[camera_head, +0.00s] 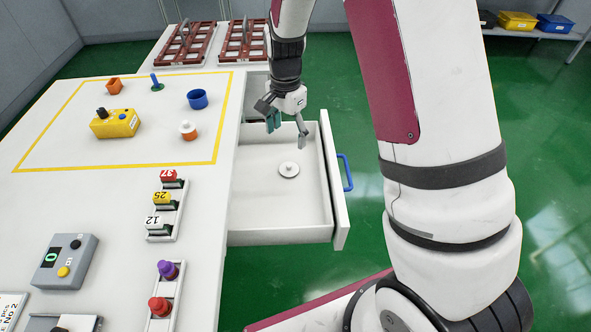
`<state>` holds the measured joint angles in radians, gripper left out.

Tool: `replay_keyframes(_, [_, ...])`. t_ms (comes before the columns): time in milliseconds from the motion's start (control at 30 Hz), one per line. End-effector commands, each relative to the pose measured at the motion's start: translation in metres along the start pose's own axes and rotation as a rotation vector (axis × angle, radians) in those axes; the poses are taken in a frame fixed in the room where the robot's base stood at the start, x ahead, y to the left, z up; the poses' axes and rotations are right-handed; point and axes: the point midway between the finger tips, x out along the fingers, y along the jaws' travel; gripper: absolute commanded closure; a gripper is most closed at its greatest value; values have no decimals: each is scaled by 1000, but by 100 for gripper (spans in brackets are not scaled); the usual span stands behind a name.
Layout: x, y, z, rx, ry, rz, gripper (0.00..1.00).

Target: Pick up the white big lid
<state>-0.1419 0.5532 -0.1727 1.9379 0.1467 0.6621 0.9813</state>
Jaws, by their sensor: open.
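A white round lid (289,170) with a small knob on top lies on the floor of an open drawer (262,218). My gripper (287,134) is above the far part of the drawer, pointing down, with its two fingers spread apart and nothing between them. It is farther from the camera than the lid and does not touch it. A smaller white lid (187,127) with a knob sits on an orange pot on the table. It looks smaller than the lid in the drawer.
The drawer has raised walls and a blue handle (346,172) on its right front. The white table (120,215) holds a yellow box (115,124), a blue pot (197,99), numbered blocks (162,198) and a grey display box (65,262). Red racks (189,45) stand at the back.

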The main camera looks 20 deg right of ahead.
Motion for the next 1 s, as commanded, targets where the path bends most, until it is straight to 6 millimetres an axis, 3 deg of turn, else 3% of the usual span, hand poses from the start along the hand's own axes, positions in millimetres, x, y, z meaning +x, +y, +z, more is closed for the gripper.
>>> replay_keyframes(333, [62,1,0,-3,-2,3,28])
replay_keyframes(633, [84,0,-1,-2,-1,2,28])
replay_keyframes(1000, [128,-2,-3,-2,-1,1,28])
